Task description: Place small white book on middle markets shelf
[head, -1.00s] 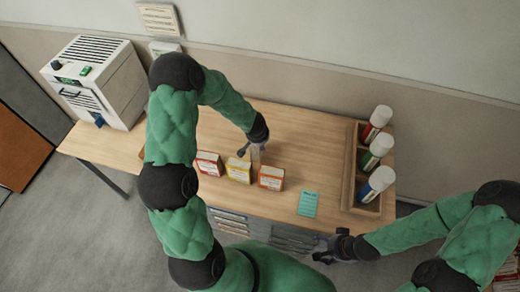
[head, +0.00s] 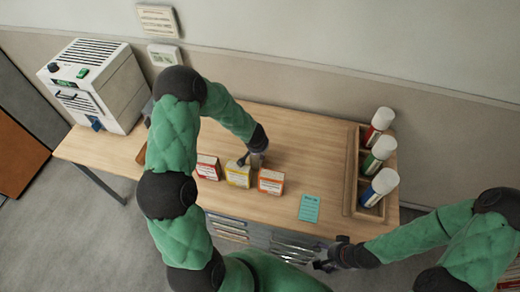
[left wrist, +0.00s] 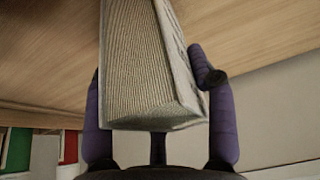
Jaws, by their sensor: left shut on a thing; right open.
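A white book with a grey-white cover and ribbed page edges (left wrist: 140,65) stands between the two purple fingers of my left gripper (left wrist: 160,110) in the left wrist view. In the head view my left gripper (head: 251,161) is above the wooden table, just behind the yellow-labelled box; the book is mostly hidden there. My right gripper (head: 328,262) is open and empty near the table's front edge. I cannot pick out a shelf marked middle markets in these views.
Red (head: 208,167), yellow (head: 238,174) and orange (head: 271,181) labelled boxes stand in a row on the table (head: 300,125). A teal card (head: 309,208) lies to their right. A wooden tray (head: 350,195) holds three bottles. A white machine (head: 95,85) stands at the left.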

